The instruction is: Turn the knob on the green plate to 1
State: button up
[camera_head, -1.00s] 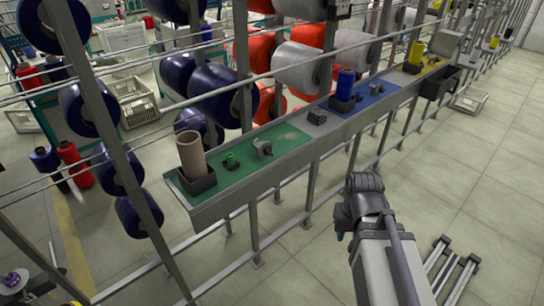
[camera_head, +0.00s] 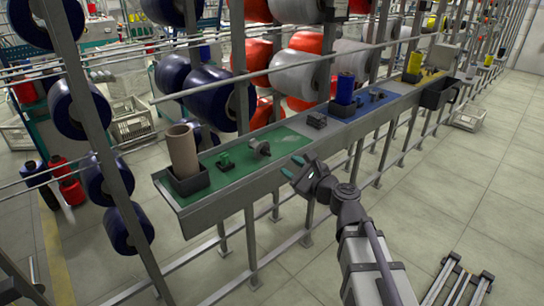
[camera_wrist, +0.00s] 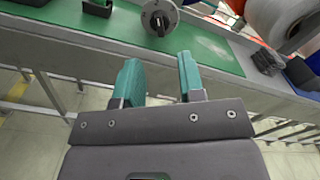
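The green plate (camera_head: 232,176) lies at the near left end of the long shelf. A round grey knob (camera_head: 260,149) stands on it, and it shows larger at the top of the wrist view (camera_wrist: 160,16). Its setting is too small to read. My gripper (camera_head: 290,167) is in front of the shelf's edge, to the right of the knob and apart from it. In the wrist view my gripper's two teal fingers (camera_wrist: 160,78) stand apart with nothing between them, pointing toward the knob.
A small green part (camera_head: 225,161) and a black holder with a brown tube (camera_head: 183,151) stand left of the knob. A dark block (camera_head: 317,120) and a blue plate (camera_head: 372,104) lie to the right.

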aim_at(269, 153)
jog(key=x, duration=0.8)
jog(key=shift+w+a+f, duration=0.1)
jog(key=shift+w+a, duration=0.05)
jog(key=shift+w, duration=0.05)
grip_shut()
